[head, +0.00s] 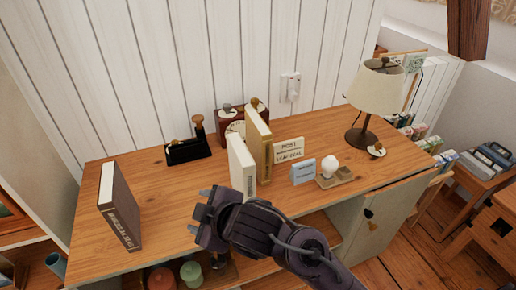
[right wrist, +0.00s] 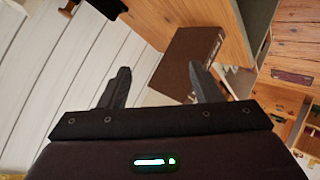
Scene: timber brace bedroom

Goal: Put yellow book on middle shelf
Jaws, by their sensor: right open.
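The yellow book (head: 259,142) stands upright on the wooden desk top, right behind a white book (head: 241,166). My right gripper (head: 203,217) is over the front edge of the desk, to the left of and in front of both books, and holds nothing. In the right wrist view its two fingers (right wrist: 160,78) are spread apart. A dark brown book (right wrist: 188,58) shows beyond them, not between them. My left gripper is in neither view. Which shelf is the middle one, I cannot tell; an open compartment (head: 262,272) under the desk top is partly hidden by my right arm.
The brown book (head: 119,206) stands at the desk's left end. Desk top between brown and white books is clear.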

